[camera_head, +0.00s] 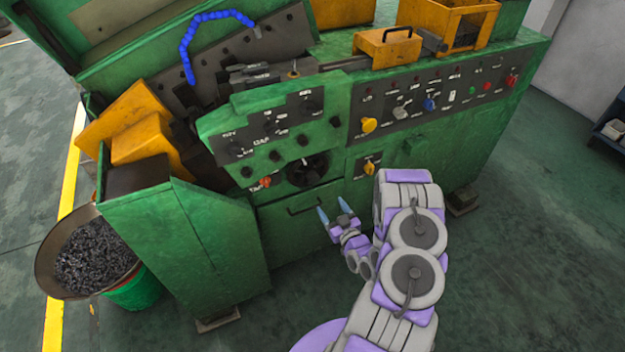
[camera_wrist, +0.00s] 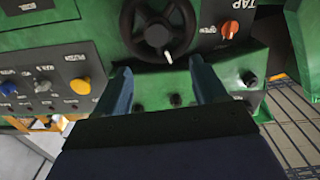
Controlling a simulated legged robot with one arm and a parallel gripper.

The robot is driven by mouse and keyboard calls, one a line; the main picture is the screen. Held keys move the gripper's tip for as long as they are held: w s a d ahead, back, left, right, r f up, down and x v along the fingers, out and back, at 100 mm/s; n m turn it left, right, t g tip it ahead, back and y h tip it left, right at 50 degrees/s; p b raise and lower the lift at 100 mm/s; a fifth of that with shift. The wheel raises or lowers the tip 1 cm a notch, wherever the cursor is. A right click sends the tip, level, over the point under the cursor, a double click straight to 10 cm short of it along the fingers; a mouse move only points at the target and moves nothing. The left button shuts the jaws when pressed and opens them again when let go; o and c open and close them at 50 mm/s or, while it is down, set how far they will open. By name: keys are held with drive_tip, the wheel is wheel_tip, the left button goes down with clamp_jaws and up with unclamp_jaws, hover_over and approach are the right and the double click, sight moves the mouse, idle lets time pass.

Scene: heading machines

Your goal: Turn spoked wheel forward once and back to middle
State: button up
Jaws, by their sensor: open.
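The spoked wheel (camera_head: 307,171) is black and sits on the lower front of the green machine's control box. In the wrist view the wheel (camera_wrist: 158,27) shows at the top middle, with dark spokes, a hub and a small white handle or pointer at its lower edge. My gripper (camera_head: 334,212) is open and empty in front of the machine, below and right of the wheel in the head view. In the wrist view its two blue-grey fingers (camera_wrist: 160,82) stand apart, with the wheel beyond the gap between them. No contact with the wheel shows.
An orange-red knob (camera_head: 265,182) sits beside the wheel. A panel (camera_head: 440,100) with yellow, blue and red controls lies to the right. A drawer handle (camera_head: 316,202) is below the wheel. A bin of dark metal pieces (camera_head: 95,255) stands at left. Floor at right is clear.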

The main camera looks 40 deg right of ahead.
sight(315, 179)
drive_tip(key=b+x, duration=0.1)
drive_tip(key=x, duration=0.3)
drive_tip(key=b+x, duration=0.1)
drive_tip(key=x, duration=0.4)
drive_tip(key=d+b+x, duration=0.1)
drive_tip(key=x, duration=0.4)
drive_tip(key=shift+f+b, duration=0.2)
drive_tip(key=shift+b, duration=0.2)
drive_tip(key=shift+w, duration=0.6)
drive_tip(key=shift+r, duration=0.1)
drive_tip(key=shift+c, duration=0.2)
clamp_jaws()
